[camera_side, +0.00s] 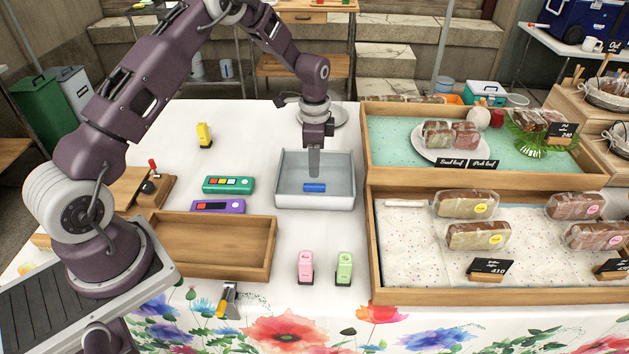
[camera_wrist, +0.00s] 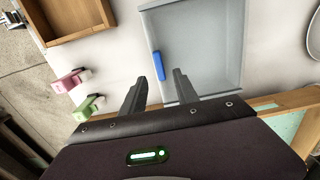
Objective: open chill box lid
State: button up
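The chill box (camera_side: 315,206) is a low grey box in the middle of the white table. A blue bar handle (camera_side: 314,187) sits on the flat grey lid (camera_side: 296,178) within its rim. In the wrist view the handle (camera_wrist: 158,65) lies just beyond my fingertips, roughly in line with the gap between them. My gripper (camera_side: 314,174) points down over the box, with its tips close above or behind the handle. In the wrist view my gripper (camera_wrist: 159,76) is open, and nothing is between its fingers. Whether a finger touches the lid cannot be told.
A wooden tray (camera_side: 272,250) lies left of the box, and wooden display trays (camera_side: 372,240) with packaged loaves stand right. Pink (camera_side: 306,266) and green (camera_side: 344,267) small items stand in front. Teal (camera_side: 228,185) and purple (camera_side: 218,206) items lie left. The table behind left is mostly clear.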

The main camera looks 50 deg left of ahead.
aim_at(314, 184)
notch_tip(314, 184, down, 7)
jog(key=shift+r, duration=0.1)
grip_shut()
dwell(1.5)
